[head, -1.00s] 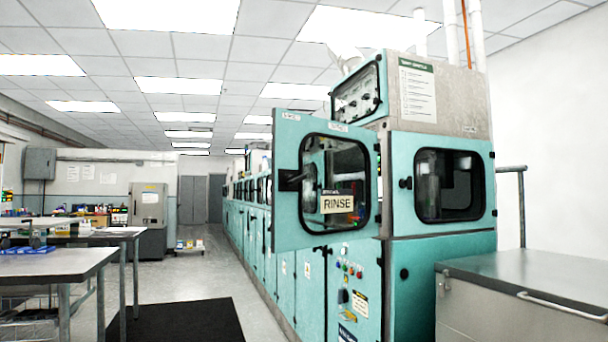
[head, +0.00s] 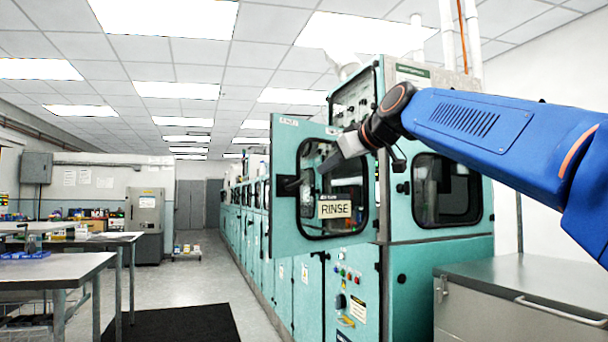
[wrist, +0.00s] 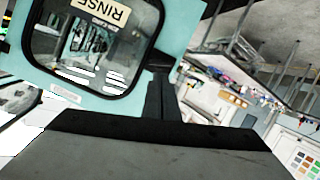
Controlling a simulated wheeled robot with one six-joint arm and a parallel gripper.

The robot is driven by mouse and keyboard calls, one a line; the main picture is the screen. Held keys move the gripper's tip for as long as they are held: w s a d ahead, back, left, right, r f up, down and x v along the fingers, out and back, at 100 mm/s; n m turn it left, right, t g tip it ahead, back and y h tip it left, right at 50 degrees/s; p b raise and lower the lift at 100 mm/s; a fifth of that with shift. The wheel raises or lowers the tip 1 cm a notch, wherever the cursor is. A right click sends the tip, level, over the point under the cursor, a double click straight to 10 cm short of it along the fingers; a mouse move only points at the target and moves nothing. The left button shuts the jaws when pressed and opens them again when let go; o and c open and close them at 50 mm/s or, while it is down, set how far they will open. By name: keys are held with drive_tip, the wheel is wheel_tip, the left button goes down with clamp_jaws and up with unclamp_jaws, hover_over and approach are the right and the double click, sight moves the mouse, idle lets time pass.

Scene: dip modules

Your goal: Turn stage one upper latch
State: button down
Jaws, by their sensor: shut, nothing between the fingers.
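The teal door (head: 286,232) with a window and a RINSE label (head: 335,209) stands swung out from the machine. It shows upside down in the wrist view (wrist: 185,22). A dark latch-like piece (head: 288,185) sits at the left of the door's window in the head view. My gripper (head: 324,168) is shut and empty, in front of the window, to the right of that piece. In the wrist view my gripper (wrist: 160,85) reaches toward the door's edge. I cannot tell whether it touches anything.
The end panel has a dark window (head: 447,190) and a dark knob (head: 402,187) beside it. A grey cabinet (head: 530,275) stands at lower right. Metal tables (head: 60,267) are at left.

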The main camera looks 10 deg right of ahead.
wheel_tip(320, 180, up, 5)
drive_tip(key=w+a+n, duration=0.1)
drive_tip(key=w, duration=0.1)
drive_tip(key=d+f+x, duration=0.1)
drive_tip(key=f+x, duration=0.1)
drive_tip(key=x, duration=0.9)
drive_tip(key=shift+f+t+y, duration=0.25)
drive_tip(key=shift+t+y, duration=0.05)
drive_tip(key=shift+y, duration=0.1)
